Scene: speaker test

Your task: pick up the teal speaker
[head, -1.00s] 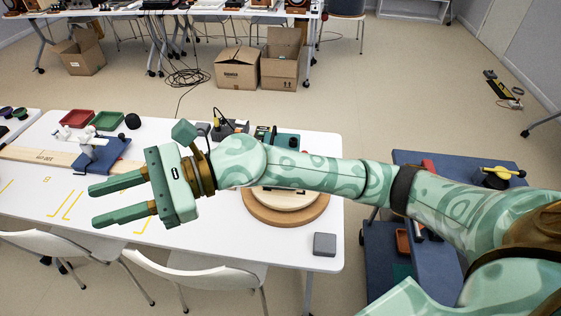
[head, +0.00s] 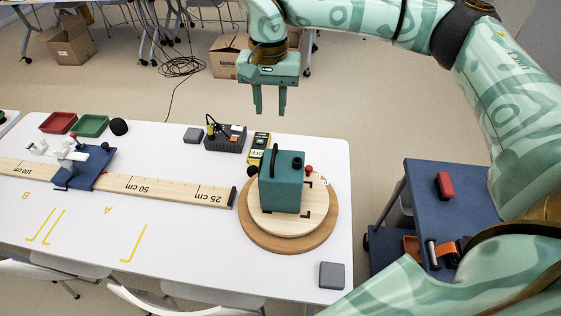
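The teal speaker (head: 281,190) is a boxy block with a dark handle and a dark knob on top. It stands upright on the light round wooden turntable (head: 320,218), near the right end of the white table. My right gripper (head: 270,111) points down with its two fingers apart and nothing between them. In the head view it shows above and slightly left of the speaker, apart from it. My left gripper is not in view.
A yellow-and-black device (head: 259,142) and a dark grey box with cables (head: 226,139) are behind the speaker. A wooden ruler rail (head: 150,188) ends left of the turntable. A grey block (head: 332,275) is at the front right. A blue cart (head: 440,215) stands to the right.

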